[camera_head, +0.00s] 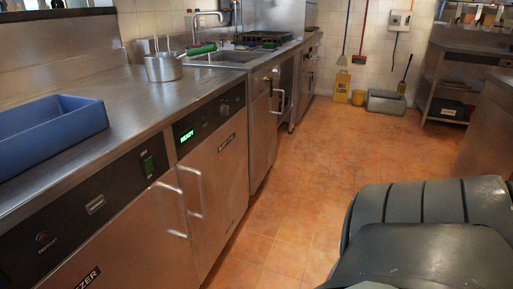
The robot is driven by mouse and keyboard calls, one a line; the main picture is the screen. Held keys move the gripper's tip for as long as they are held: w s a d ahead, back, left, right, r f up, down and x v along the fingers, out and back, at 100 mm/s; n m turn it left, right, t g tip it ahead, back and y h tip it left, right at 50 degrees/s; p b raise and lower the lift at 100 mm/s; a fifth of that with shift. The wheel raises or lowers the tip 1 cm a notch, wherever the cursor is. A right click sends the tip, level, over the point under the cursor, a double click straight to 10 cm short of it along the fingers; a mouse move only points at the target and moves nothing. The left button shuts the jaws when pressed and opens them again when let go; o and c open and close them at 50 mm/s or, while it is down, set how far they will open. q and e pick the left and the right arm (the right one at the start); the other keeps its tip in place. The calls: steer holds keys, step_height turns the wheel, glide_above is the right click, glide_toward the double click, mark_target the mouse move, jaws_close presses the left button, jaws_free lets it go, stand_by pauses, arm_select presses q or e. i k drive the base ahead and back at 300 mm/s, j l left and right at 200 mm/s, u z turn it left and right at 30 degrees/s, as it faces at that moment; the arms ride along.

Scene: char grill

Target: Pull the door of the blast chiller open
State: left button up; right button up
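A steel cabinet with a green lit READY display (188,135) stands under the counter. It looks like the blast chiller, but its dark label (227,143) is too small to read surely. Its steel door (222,180) appears shut. A vertical bar handle (201,195) sits at the door's left edge. Neither of my grippers is in view, and nothing touches the handle.
Left of it is a cabinet whose label ends in "ZER" (87,279), with its own handle (184,212). A blue bin (50,130) and a pot (163,68) stand on the counter. The tiled floor (290,190) in front is clear. A dark grey grooved shape fills the lower right.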

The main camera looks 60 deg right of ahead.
mark_target(213, 177)
steer(key=z, duration=1.5)
